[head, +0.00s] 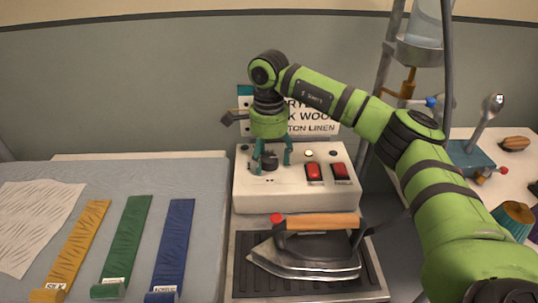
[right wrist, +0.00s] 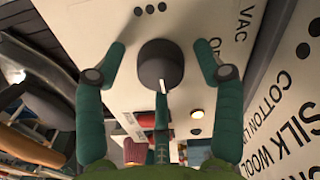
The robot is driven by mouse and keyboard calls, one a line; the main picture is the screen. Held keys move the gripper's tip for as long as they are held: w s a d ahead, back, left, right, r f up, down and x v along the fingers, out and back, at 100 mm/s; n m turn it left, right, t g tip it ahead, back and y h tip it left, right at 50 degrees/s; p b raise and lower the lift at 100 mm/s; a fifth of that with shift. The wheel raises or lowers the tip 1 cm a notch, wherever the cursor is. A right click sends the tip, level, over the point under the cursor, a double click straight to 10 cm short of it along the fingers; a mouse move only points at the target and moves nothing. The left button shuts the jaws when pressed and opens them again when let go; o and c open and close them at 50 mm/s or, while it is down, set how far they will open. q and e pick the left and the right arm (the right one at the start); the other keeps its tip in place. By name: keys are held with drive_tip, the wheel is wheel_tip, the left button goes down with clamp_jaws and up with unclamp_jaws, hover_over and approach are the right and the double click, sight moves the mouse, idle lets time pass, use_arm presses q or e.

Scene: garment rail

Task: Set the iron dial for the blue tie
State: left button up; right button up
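The iron dial (head: 269,163) is a black knob on the white control box (head: 290,201). In the right wrist view the dial (right wrist: 160,64) has a white pointer line facing the bottom of the picture. My right gripper (head: 272,157) points down over the dial. It also shows in the right wrist view (right wrist: 161,50), its fingers open on either side of the knob with gaps. The blue tie (head: 171,245) lies flat on the grey board, with a label at its near end that looks like "ACRYLIC". My left gripper is not in view.
The iron (head: 308,257) rests on its dark stand in front of the box. Red switches (head: 313,172) sit right of the dial. A sign (head: 315,117) with fabric names stands behind, partly hidden by my arm. Green (head: 127,240) and yellow (head: 79,243) ties lie left of the blue one.

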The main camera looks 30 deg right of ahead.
sight(269, 157)
drive_tip(key=shift+r, duration=0.1)
wheel_tip(269, 157, up, 12)
idle(0.5)
idle(0.4)
